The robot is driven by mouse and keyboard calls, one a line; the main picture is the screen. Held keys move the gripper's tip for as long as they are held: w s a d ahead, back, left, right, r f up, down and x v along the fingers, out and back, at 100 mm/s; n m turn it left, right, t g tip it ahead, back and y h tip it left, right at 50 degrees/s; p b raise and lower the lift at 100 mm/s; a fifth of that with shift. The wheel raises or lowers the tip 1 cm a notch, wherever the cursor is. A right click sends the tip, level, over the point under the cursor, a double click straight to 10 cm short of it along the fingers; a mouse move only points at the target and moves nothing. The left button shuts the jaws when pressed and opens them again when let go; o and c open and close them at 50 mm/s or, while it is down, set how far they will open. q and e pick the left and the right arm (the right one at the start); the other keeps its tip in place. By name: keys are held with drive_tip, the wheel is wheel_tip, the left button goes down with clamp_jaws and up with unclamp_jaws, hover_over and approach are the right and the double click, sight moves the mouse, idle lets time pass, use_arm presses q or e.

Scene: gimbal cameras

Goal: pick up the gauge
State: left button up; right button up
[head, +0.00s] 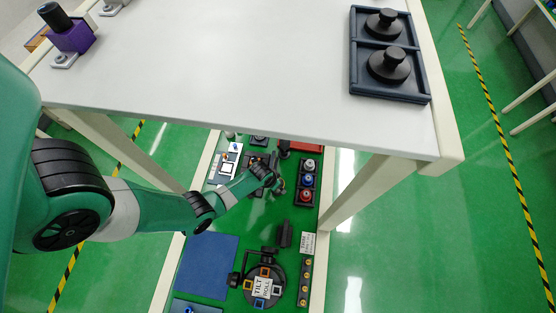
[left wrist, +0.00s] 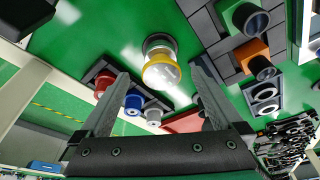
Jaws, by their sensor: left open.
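A round thing with a grey collar and a yellow and white rounded end (left wrist: 162,72) shows in the left wrist view, in the gap between my fingertips as seen there. It may be the gauge; I cannot tell for sure. It appears beyond the fingers, with no contact visible. My left gripper (left wrist: 160,78) is open and empty. In the head view my left gripper (head: 277,184) is low, under the white tabletop, beside a dark tray (head: 307,183); its fingers are too small to make out. My right gripper is not in view.
The dark tray holds silver, blue and red knobs (left wrist: 103,84). Connectors (left wrist: 250,18) on dark blocks stand at the upper right of the wrist view. A white tabletop (head: 240,70) overhangs the lower green board. A blue mat (head: 207,265) and a tilt device (head: 264,286) lie nearer.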

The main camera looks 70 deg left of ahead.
use_arm(q)
drive_tip(key=b+x, duration=0.4)
drive_tip(key=shift+w+a+f, duration=0.2)
drive_tip(key=shift+w+f, duration=0.1)
drive_tip(key=shift+f, duration=0.15)
drive_tip(key=shift+c, duration=0.2)
drive_tip(key=c, duration=1.4)
